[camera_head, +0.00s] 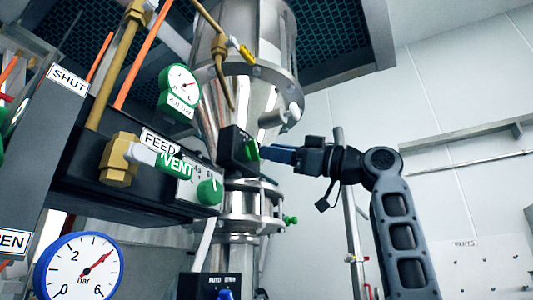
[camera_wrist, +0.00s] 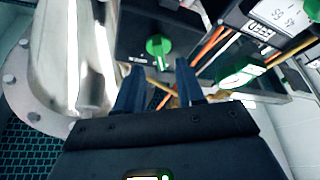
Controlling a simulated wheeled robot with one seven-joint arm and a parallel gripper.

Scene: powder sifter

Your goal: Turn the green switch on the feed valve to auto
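A green switch (camera_head: 252,149) sits on the face of a black box (camera_head: 232,150) mounted on the steel pipe, right of the FEED sign (camera_head: 159,142). My gripper (camera_head: 268,153) comes from the right, its blue fingers pointing at this switch at close range. In the wrist view the green switch (camera_wrist: 158,46) is just past the two blue fingertips and between them in the picture. The fingers of my gripper (camera_wrist: 159,68) are apart with nothing between them. Whether they touch the switch is unclear. Labels around it are not readable.
A panel with a VENT tag (camera_head: 176,166) and another green knob (camera_head: 209,192) is left of the switch. A box with AUTO and OPEN labels and a blue knob (camera_head: 224,294) is below. A steel flange (camera_head: 250,222) lies under the switch box. The right side is open.

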